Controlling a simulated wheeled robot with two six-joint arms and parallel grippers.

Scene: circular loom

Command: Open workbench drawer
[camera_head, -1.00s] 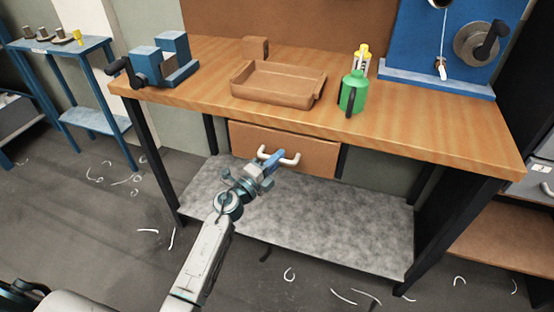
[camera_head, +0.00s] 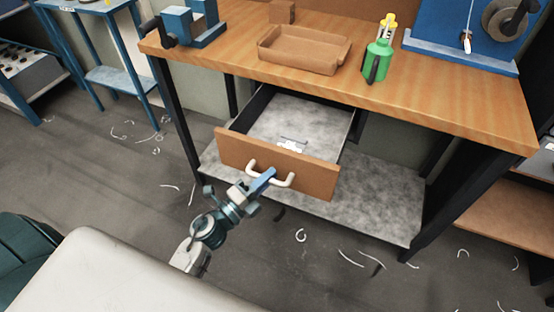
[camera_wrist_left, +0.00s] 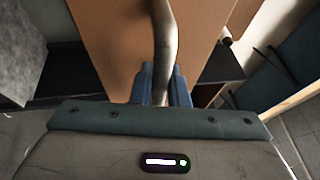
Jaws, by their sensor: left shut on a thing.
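The workbench drawer (camera_head: 232,152) is pulled well out from under the wooden bench top. Its grey inside shows, with a small light item (camera_head: 290,146) lying in it. The white bar handle (camera_head: 284,181) is on its wooden front. My left gripper (camera_head: 264,179) is shut on the handle. The left wrist view shows the handle (camera_wrist_left: 166,45) running between the blue fingers (camera_wrist_left: 163,82). My right gripper is not in view.
The workbench (camera_head: 440,110) carries a vise (camera_head: 183,26), a brown tray (camera_head: 303,52), a green can (camera_head: 377,62) and a blue panel stand (camera_head: 460,53). A grey lower shelf (camera_head: 385,205) lies beneath the drawer. White scraps are scattered on the floor.

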